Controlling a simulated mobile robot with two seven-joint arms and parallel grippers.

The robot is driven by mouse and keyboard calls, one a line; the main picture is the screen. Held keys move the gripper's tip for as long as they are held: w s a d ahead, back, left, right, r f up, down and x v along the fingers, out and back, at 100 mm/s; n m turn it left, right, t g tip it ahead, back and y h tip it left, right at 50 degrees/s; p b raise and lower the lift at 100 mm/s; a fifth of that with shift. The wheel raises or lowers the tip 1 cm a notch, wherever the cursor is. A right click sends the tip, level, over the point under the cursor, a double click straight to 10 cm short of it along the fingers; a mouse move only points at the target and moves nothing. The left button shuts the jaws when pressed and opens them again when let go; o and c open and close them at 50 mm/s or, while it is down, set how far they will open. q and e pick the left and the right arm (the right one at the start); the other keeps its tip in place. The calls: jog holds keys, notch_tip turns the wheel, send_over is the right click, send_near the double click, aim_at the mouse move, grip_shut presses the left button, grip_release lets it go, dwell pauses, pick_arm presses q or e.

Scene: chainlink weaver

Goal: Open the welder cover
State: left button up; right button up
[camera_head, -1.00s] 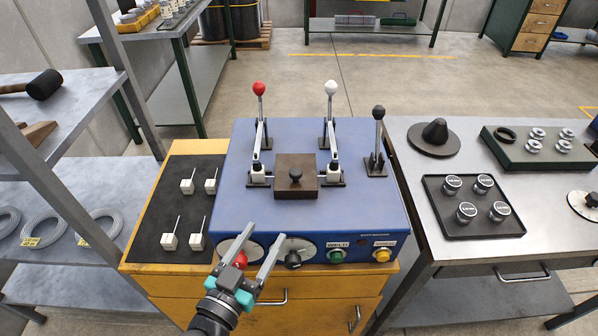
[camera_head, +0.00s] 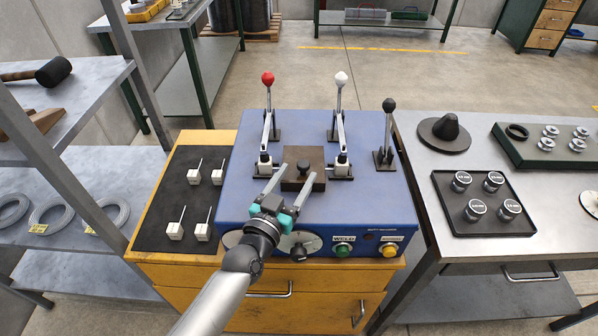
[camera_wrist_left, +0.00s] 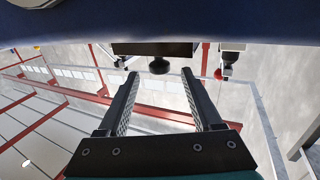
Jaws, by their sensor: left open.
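The blue welder (camera_head: 355,205) stands on a yellow cabinet. Its brown cover (camera_head: 316,160), a block with a dark round knob (camera_head: 303,167) on top, sits shut-looking in the middle of the welder's top between two lever clamps. My left gripper (camera_head: 296,178) is open, its two fingers reaching toward the cover from the front, one on each side of the knob in the picture. In the left wrist view the knob (camera_wrist_left: 159,66) shows just beyond and between the open fingertips, apart from them. My right gripper is out of view.
A red-knobbed lever (camera_head: 268,79), a white-knobbed lever (camera_head: 341,79) and a black-knobbed lever (camera_head: 388,105) stand upright on the welder. Green (camera_head: 342,250) and yellow (camera_head: 388,250) buttons are on its front. Small white blocks lie on a dark mat (camera_head: 160,205) at left.

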aim_at(303, 163)
pick_arm(q)
jog(key=shift+x, duration=1.1)
jog(key=shift+c, duration=0.2)
grip_shut()
dwell(0.5)
